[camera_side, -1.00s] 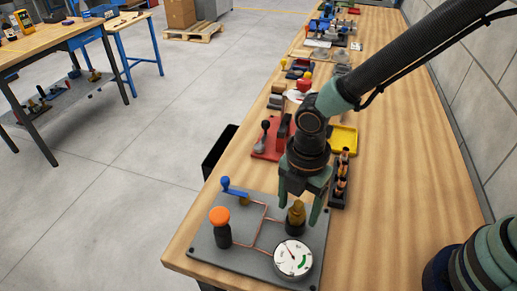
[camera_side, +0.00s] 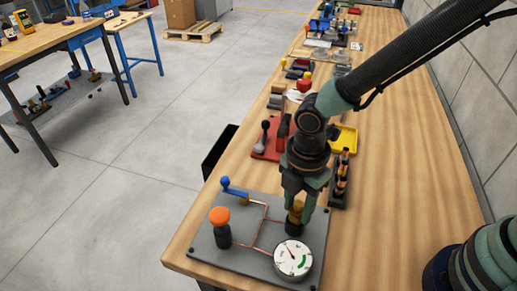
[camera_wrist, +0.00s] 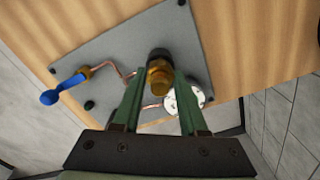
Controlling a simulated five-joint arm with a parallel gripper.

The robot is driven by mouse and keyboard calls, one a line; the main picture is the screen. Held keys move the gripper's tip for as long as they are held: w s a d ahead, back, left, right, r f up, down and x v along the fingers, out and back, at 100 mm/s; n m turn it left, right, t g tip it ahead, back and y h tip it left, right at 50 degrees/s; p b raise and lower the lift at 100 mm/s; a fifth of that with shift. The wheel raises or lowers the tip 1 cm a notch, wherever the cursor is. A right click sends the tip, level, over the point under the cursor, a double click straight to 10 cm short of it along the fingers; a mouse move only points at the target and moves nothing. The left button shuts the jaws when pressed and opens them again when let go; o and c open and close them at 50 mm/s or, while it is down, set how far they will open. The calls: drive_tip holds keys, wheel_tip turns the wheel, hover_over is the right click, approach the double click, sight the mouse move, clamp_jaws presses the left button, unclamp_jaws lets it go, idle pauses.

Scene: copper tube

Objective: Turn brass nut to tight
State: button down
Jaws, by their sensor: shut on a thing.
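The brass nut (camera_side: 297,207) stands on a black base on the grey plate (camera_side: 212,252), at the end of a copper tube (camera_side: 262,219). My gripper (camera_side: 301,212) points down over it, with its green fingers one on each side of the nut. It is shut on the nut. In the wrist view the nut (camera_wrist: 159,76) sits between the tips of the two green fingers (camera_wrist: 158,90), and its black base shows beyond it. The fingers partly cover the nut in the side view.
On the plate are a round white gauge (camera_side: 293,258), an orange knob (camera_side: 219,216) on a black body and a blue lever valve (camera_side: 233,189). A black rack (camera_side: 341,180), a yellow tray (camera_side: 344,139) and a red fixture (camera_side: 269,140) lie behind. The bench is clear at right.

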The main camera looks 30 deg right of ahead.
drive_tip(key=m, duration=1.4)
drive_tip(key=shift+m, duration=0.3)
drive_tip(key=m, duration=1.3)
idle(0.3)
drive_tip(key=shift+c, duration=2.2)
unclamp_jaws()
